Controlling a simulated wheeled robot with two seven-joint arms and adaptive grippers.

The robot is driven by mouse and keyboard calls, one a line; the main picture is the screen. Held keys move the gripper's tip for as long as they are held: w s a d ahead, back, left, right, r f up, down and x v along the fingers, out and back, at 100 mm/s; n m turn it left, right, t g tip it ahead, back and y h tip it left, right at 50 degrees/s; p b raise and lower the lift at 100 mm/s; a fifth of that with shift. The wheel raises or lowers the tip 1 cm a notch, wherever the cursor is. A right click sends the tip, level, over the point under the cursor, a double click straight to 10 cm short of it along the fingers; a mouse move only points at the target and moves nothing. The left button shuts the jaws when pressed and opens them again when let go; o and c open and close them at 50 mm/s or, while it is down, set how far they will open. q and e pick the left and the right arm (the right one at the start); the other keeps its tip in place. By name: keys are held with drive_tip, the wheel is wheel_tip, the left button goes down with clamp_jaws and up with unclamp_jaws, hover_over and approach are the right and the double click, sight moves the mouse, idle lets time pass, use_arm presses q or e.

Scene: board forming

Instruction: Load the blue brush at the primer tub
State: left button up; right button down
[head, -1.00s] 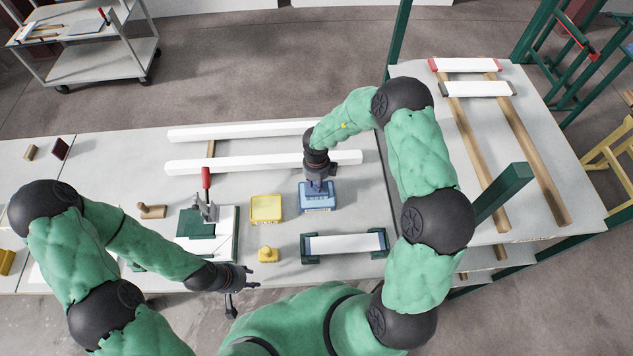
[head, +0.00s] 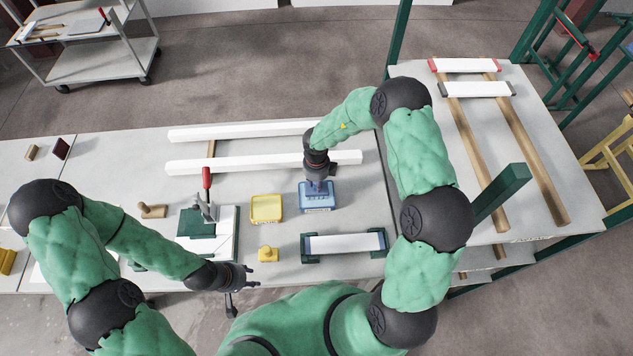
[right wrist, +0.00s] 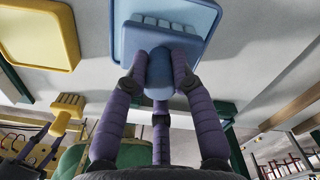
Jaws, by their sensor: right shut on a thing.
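The blue tub (head: 317,203) stands on the table, right of the yellow tub (head: 266,208). My right gripper (head: 319,187) points down over the blue tub. In the right wrist view, its fingers (right wrist: 160,75) are shut on the handle of the blue brush (right wrist: 160,42). The brush head is at the blue tub (right wrist: 190,12); whether its bristles touch the inside cannot be told. The yellow brush (head: 268,254) stands on the table in front of the yellow tub. My left gripper (head: 252,278) is near the table's front edge, its fingers apart and nothing between them.
A white board (head: 345,244) sits in green holders at the front right. A clamp with a red handle (head: 206,179) stands left of the yellow tub. Long white bars (head: 250,163) lie at the back. A rack with wooden rails (head: 528,150) is at the right.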

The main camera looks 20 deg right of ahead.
drive_tip(key=shift+s+f, duration=0.15)
drive_tip(key=shift+s, duration=0.05)
idle(0.4)
drive_tip(key=r+p, duration=0.7)
drive_tip(key=p, duration=0.1)
drive_tip(key=shift+w+r, duration=0.15)
drive_tip(key=shift+w, duration=0.05)
use_arm(q)
wheel_tip(320, 180, up, 8)
drive_tip(key=shift+r, duration=0.25)
drive_tip(key=shift+f, duration=0.2)
use_arm(e)
drive_tip(key=shift+f, duration=0.2)
use_arm(q)
wheel_tip(320, 180, down, 8)
drive_tip(key=b, duration=0.7)
drive_tip(key=shift+r, duration=0.2)
use_arm(e)
wheel_tip(320, 180, down, 6)
drive_tip(key=shift+f, duration=0.1)
